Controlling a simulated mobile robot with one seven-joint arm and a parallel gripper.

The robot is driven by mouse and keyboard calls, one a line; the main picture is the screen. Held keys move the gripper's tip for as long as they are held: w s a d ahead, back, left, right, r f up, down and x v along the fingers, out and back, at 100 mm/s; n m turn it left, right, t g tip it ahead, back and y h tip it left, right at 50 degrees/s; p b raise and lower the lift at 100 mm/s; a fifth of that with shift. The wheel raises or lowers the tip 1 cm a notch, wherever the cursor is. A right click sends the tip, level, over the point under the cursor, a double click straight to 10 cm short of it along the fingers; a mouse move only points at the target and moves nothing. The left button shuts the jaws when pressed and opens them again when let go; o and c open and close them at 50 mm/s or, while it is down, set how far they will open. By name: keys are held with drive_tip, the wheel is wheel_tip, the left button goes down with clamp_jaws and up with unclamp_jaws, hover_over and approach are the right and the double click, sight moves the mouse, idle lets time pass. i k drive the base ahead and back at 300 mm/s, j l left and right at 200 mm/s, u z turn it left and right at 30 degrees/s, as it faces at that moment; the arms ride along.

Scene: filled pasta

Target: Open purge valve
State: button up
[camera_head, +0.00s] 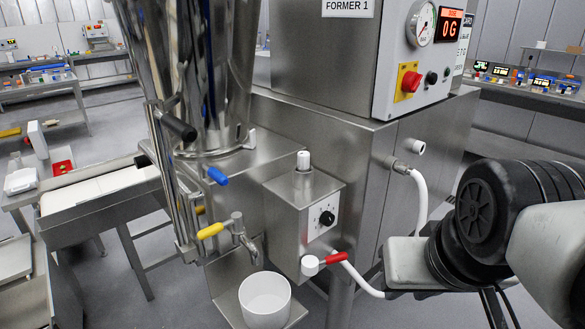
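No label marks the purge valve. A tap (243,236) with a yellow lever handle (210,230) sits low on the steel machine, its spout above a white cup (265,297). The yellow handle points left. A blue handle (218,176) is above it, at the foot of the steel hopper. A red handle (336,258) sits by a white fitting at the lower right. My arm (480,205) comes in from the right, beside the machine and apart from the tap. The fingers of my gripper do not show.
A control box (318,215) with a black knob stands right of the tap. A white hose (420,195) runs down the machine's right side, near my arm. A conveyor (100,195) stands at the left. A red stop button (411,82) is on the upper panel.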

sight(236, 221)
drive_tip(key=j+u, duration=0.15)
drive_tip(key=u, duration=0.85)
